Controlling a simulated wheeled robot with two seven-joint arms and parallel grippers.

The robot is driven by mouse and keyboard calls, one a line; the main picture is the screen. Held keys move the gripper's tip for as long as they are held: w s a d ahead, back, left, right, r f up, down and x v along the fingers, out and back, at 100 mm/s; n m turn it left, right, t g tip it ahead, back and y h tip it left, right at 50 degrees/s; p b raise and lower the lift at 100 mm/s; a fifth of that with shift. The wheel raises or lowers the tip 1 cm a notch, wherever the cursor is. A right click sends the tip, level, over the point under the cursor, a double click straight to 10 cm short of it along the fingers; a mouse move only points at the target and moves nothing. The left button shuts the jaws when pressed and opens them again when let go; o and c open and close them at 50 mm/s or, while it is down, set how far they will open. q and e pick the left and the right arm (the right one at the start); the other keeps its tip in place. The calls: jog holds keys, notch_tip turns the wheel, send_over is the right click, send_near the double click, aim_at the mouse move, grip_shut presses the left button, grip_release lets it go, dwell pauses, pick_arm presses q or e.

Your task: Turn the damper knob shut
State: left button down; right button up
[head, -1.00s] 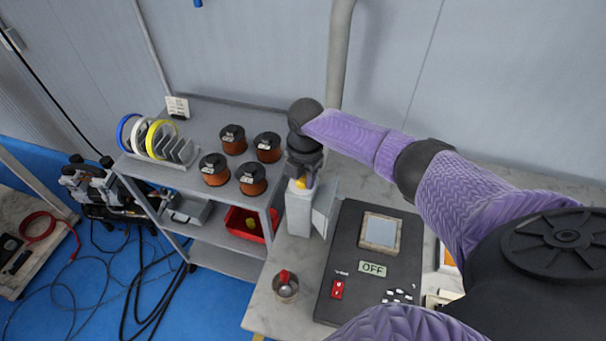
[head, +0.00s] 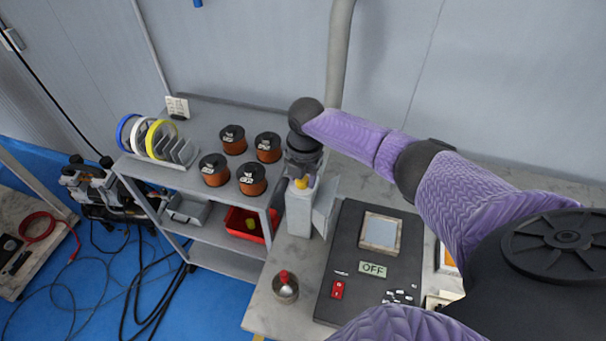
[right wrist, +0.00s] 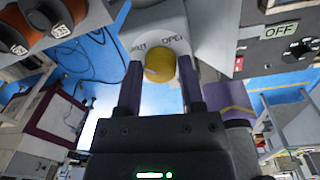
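The yellow damper knob (head: 301,182) sits on the upper part of a pale grey housing (head: 299,212) at the bench's left side. In the right wrist view the round knob (right wrist: 159,64) lies between my fingertips, with lettering that reads like SHUT on its left and OPEN on its right. My right gripper (right wrist: 160,62) is open around the knob, with a narrow gap on each side. In the head view the right gripper (head: 302,175) comes down from above and partly hides the knob. My left gripper is not in view.
A black panel (head: 341,250) with an OFF display and red switch stands right of the housing. A metal pot with a red top (head: 285,288) is in front. A shelf cart (head: 205,135) with several copper spools stands close on the left. A grey pipe (head: 339,60) rises behind.

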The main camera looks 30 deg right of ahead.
aim_at(305, 179)
jog(key=o, duration=0.3)
notch_tip(305, 179, up, 9)
jog(key=shift+s+d+r+p, duration=0.1)
jog(key=shift+s+p, duration=0.05)
jog(key=shift+p, duration=0.75)
jog(key=shift+r, duration=0.35)
